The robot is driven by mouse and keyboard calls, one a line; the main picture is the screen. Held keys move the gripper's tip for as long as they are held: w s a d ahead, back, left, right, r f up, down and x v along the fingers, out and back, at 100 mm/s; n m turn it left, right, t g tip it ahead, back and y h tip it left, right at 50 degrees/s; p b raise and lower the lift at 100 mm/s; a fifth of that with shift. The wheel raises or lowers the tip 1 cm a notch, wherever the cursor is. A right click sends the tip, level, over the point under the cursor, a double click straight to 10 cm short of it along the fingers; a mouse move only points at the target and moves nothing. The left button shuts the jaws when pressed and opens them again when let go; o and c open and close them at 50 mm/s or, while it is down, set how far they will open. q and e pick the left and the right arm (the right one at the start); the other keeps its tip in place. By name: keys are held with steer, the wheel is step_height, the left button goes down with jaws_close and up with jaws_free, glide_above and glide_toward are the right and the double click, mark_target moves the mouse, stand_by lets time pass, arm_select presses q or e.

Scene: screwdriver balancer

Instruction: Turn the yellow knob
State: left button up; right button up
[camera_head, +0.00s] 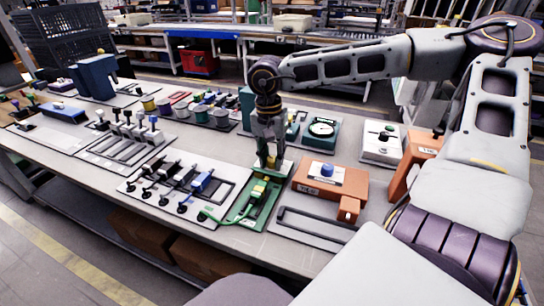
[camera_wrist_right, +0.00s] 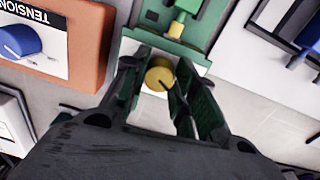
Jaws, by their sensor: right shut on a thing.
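The yellow knob (camera_wrist_right: 159,74) shows in the right wrist view as a round cap with a dark line on it, between my gripper's fingers. My right gripper (camera_head: 271,163) reaches down from above to the green device (camera_head: 251,208) and is shut on the knob. In the head view the fingers largely hide the knob. The device also shows in the wrist view (camera_wrist_right: 206,30), with a smaller yellow part (camera_wrist_right: 176,29) beyond the knob. My left gripper is not in view.
An orange box (camera_head: 329,181) with a blue knob (camera_head: 327,170) stands right of the green device. A white panel (camera_head: 136,187) with several black knobs and a blue slider lies to the left. Other devices crowd the table; a bare strip runs along its front edge.

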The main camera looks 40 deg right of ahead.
mark_target(270, 158)
stand_by(0.4)
steer(key=o, duration=1.1)
steer(key=shift+c, duration=0.2)
steer(key=shift+r, duration=0.15)
step_height(270, 158, up, 12)
steer(key=shift+w+a, duration=0.15)
steer(key=shift+w, duration=0.1)
